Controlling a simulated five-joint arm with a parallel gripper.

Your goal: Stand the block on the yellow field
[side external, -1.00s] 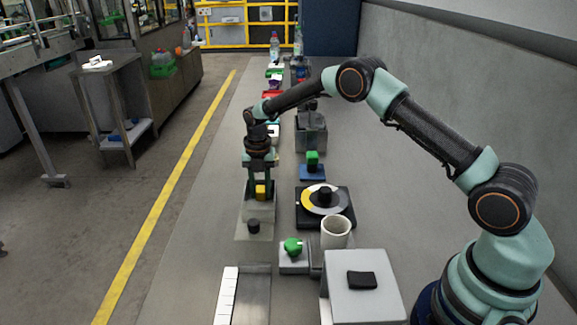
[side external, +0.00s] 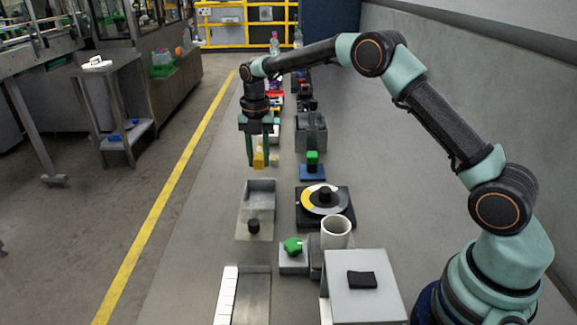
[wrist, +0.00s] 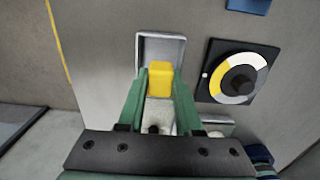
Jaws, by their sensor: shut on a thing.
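My gripper (side external: 259,160) is shut on a yellow block (side external: 259,158) and holds it in the air above and behind a grey metal tray (side external: 242,215). In the wrist view the block (wrist: 160,82) sits between the two green fingers, with the tray (wrist: 143,50) below it. The yellow field (side external: 307,201) is a sector of a round dial with white and grey sectors and a black centre knob (side external: 325,194). The dial lies on a black plate to the right of the tray. The yellow field also shows in the wrist view (wrist: 228,84).
A black knob (side external: 253,226) stands at the tray's front. A green knob (side external: 293,246) on a grey box, a white cup (side external: 336,231) and a white box (side external: 362,285) stand nearer. A green-topped blue piece (side external: 312,172) is behind the dial.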

